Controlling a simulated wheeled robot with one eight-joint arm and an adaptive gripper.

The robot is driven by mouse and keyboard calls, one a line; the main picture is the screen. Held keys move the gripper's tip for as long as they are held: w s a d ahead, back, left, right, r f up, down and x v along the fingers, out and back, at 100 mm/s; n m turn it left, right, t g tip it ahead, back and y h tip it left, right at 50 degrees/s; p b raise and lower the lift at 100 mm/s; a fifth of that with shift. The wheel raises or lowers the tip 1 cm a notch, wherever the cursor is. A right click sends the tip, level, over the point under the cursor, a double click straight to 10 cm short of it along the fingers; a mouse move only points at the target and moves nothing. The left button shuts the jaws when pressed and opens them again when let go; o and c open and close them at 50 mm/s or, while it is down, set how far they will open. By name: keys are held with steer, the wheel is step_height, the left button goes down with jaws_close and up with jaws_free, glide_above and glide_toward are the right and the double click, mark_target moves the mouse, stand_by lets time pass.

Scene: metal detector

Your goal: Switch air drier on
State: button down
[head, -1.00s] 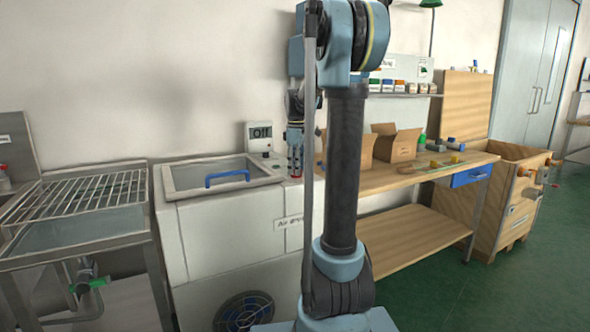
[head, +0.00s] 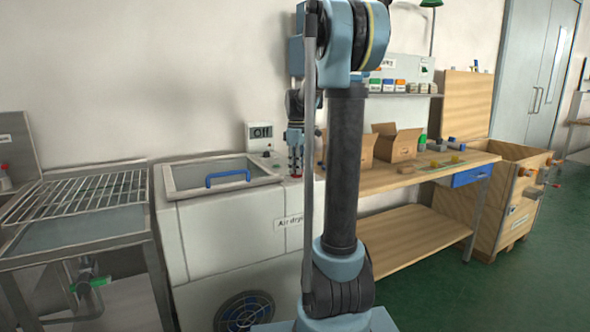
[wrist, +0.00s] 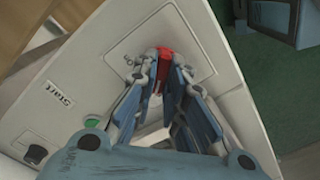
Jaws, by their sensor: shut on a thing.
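The air drier (head: 240,225) is a white cabinet with a glazed lid and a blue handle (head: 228,178). Its display (head: 260,132) reads "Off". My gripper (head: 296,172) is over the right end of the drier's top. In the wrist view, my gripper (wrist: 160,75) points down at a panel and its fingers are closed around a red switch (wrist: 165,57). The fingers hide much of the switch, so its exact position cannot be told. A green button (wrist: 92,120) and a "Start" label (wrist: 58,92) lie to the left on the same top.
A black knob (wrist: 35,153) sits beyond the green button. A wooden workbench (head: 400,178) with open cardboard boxes (head: 397,145) stands to the right. A metal sink with a wire rack (head: 80,195) stands to the left. A wall rises behind the drier.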

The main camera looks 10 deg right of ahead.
steer(key=m, duration=0.8)
steer(key=shift+m, duration=0.3)
steer(key=m, duration=0.4)
steer(key=shift+m, duration=2.1)
steer(key=c, duration=1.6)
jaws_free()
steer(key=shift+c, duration=0.2)
steer(key=shift+r, duration=0.15)
